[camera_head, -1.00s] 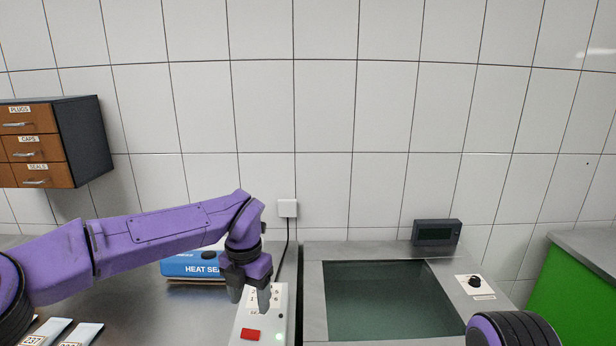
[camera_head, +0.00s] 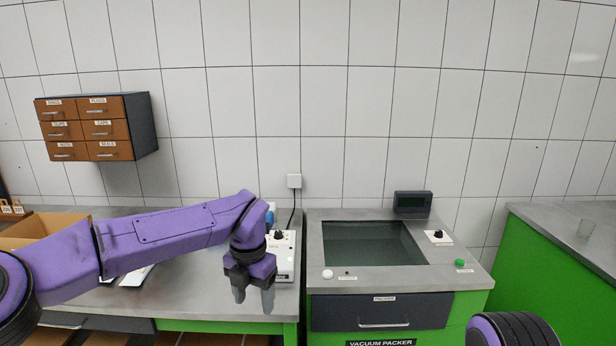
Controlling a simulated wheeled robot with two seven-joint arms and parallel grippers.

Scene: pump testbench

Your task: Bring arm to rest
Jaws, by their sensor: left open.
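My left arm comes in from the left in the head view. My left gripper (camera_head: 254,294) points down with its two dark fingers apart and nothing between them. It hangs in front of the bench's front edge, just left of the vacuum packer. Behind it, a white control box with a dark knob (camera_head: 279,236) stands on the bench, partly hidden by the wrist. Of my right arm, only a purple and black part shows at the bottom right; its gripper is out of view.
The vacuum packer (camera_head: 462,278) has a dark recessed lid, a small display (camera_head: 412,203) and a drawer (camera_head: 381,313). A steel bench (camera_head: 190,290) holds a cardboard box (camera_head: 40,229) at left. A drawer cabinet (camera_head: 95,128) hangs on the wall. A green counter (camera_head: 560,265) stands at right.

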